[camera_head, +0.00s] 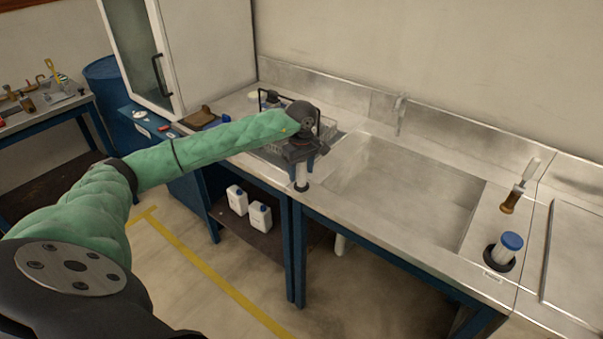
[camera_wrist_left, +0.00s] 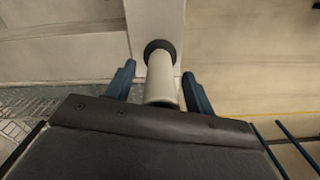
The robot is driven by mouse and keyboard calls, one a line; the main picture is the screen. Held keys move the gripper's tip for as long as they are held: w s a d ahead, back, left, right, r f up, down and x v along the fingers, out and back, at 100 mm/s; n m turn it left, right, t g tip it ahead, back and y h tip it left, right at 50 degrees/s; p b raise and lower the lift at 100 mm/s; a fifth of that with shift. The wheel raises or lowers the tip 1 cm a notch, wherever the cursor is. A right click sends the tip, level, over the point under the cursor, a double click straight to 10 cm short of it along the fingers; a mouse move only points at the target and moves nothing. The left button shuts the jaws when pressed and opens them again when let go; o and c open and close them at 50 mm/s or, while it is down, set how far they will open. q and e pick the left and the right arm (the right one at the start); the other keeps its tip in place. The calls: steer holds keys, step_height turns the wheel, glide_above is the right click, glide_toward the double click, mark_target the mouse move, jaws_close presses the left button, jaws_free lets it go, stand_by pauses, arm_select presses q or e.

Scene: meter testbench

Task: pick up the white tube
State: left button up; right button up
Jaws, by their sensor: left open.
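The white tube (camera_head: 301,174) stands upright on the bench's front strip, left of the sink recess. In the left wrist view the tube (camera_wrist_left: 161,78) lies between the two blue fingers, with its dark round base at its far end. My left gripper (camera_head: 302,162) is above and around the upper part of the tube. In the left wrist view the left gripper (camera_wrist_left: 160,88) is open, with a gap on each side of the tube. The tube's upper end is partly hidden by the gripper body. My right gripper is in neither view.
The sink recess (camera_head: 405,190) lies to the right. White jugs (camera_head: 259,217) are on the lower shelf.

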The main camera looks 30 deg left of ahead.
arm_select(q)
steer(key=shift+f, duration=0.25)
steer(key=c, duration=1.1)
steer(key=shift+c, duration=0.2)
